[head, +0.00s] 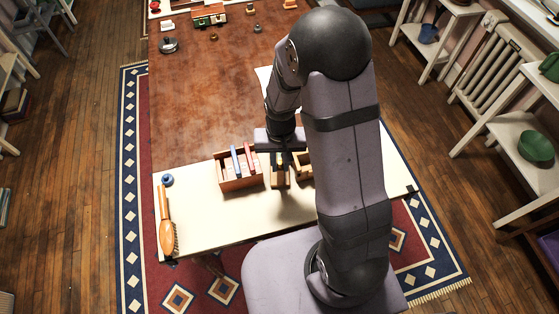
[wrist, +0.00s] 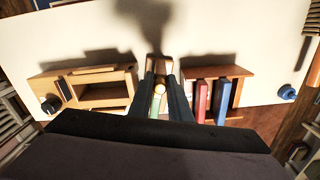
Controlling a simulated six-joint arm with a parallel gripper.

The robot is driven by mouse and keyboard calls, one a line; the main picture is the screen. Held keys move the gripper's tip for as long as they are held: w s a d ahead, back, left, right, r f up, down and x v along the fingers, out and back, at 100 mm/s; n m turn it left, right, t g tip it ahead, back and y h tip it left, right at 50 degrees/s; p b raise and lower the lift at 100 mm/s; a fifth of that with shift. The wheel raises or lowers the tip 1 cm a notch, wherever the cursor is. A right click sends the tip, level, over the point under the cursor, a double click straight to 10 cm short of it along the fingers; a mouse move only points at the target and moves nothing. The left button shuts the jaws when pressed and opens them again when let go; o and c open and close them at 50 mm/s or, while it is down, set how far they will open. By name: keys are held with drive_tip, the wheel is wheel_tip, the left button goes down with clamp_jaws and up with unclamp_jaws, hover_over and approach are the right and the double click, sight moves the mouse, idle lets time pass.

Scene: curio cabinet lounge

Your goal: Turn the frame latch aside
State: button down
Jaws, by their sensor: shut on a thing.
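My gripper (wrist: 160,84) points down, with its two dark fingers shut on a small round brass-coloured piece, apparently the frame latch (wrist: 159,88). The latch sits at a small wooden frame (wrist: 158,63) that stands on the cream board. In the head view my gripper (head: 281,155) is above this wooden frame (head: 280,180), between a book rack and a wooden box. The fingers and wrist hide much of the frame, and the latch's angle cannot be made out.
The wooden rack (wrist: 236,71) with red and blue books stands close on one side, the open wooden box (wrist: 110,78) on the other. A blue knob-like object (head: 167,180) and a brush (head: 166,222) lie at the board's left end. The brown tabletop (head: 205,105) behind is mostly clear.

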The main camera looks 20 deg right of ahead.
drive_tip(key=m, duration=0.3)
drive_tip(key=shift+s+m+p, duration=0.1)
drive_tip(key=shift+m+p, duration=0.2)
drive_tip(key=shift+p, duration=0.05)
drive_tip(key=m, duration=0.4)
drive_tip(key=shift+m+p, duration=0.35)
drive_tip(key=shift+m, duration=0.05)
drive_tip(key=m, duration=0.3)
drive_tip(key=shift+p, duration=0.3)
drive_tip(key=m, duration=0.3)
drive_tip(key=shift+m, duration=0.4)
drive_tip(key=c, duration=1.6)
unclamp_jaws()
drive_tip(key=shift+r, duration=0.15)
